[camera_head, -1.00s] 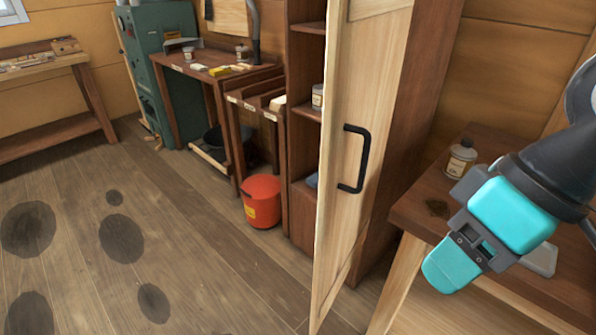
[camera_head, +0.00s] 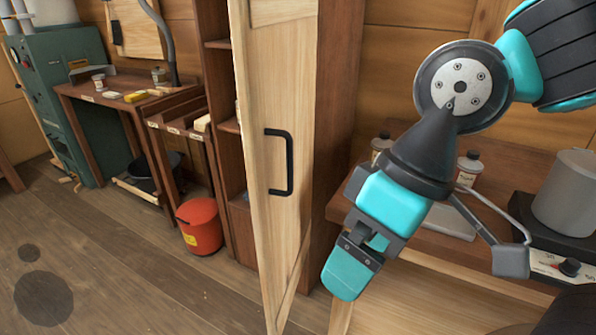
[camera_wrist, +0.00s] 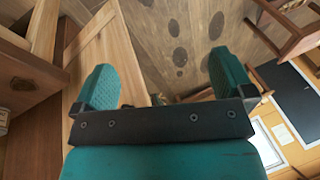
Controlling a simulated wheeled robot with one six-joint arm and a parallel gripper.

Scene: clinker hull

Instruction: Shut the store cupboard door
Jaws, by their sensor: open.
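The store cupboard door (camera_head: 262,140) is light wood with a black handle (camera_head: 280,162), and it stands open, swung out toward me. The dark brown cupboard (camera_head: 338,110) is behind it, with part of its shelves (camera_head: 218,60) showing left of the door. My gripper (camera_head: 345,272) is right of the door and its handle, apart from the handle, pointing down and left. In the wrist view my gripper (camera_wrist: 165,88) has its two teal fingers wide apart with nothing between them. A light wooden panel, seemingly the door (camera_wrist: 108,55), shows beside the left finger there.
A red bucket (camera_head: 199,226) stands on the floor left of the cupboard. A bench (camera_head: 480,180) at right holds jars (camera_head: 468,168) and a grey pot (camera_head: 568,195) on a dark unit with a knob. The floor at left is clear apart from dark stains.

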